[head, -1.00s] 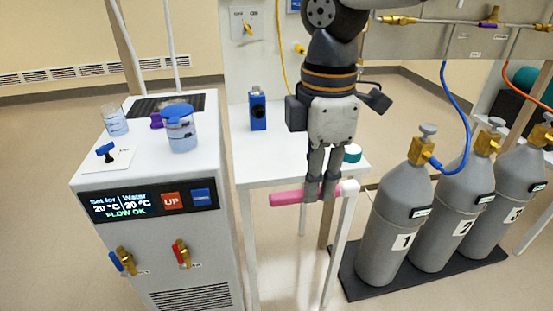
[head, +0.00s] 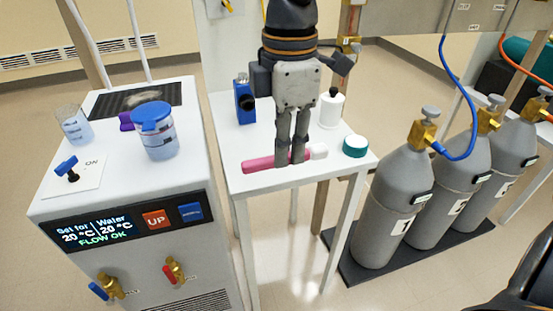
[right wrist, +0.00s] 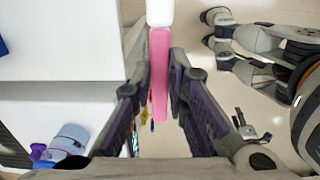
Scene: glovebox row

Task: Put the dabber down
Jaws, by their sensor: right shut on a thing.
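The dabber, a pink rod (head: 259,163) with a white end, lies level in my right gripper (head: 291,159). The gripper points down and its fingers are shut around the pink part, with the white end to the right. In the head view it overlaps the front part of the white table (head: 228,130); whether it touches the top is unclear. In the right wrist view the dabber (right wrist: 160,95) runs between the fingertips, with floor behind it and the white table top (right wrist: 60,40) to its left. My left gripper is not seen.
A teal-sided jar with a white top (head: 355,146) stands near the dabber's white end. A white bottle (head: 331,109) and a blue device (head: 245,104) stand further back. A chiller (head: 110,190) is left of the table; grey gas cylinders (head: 390,205) stand right.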

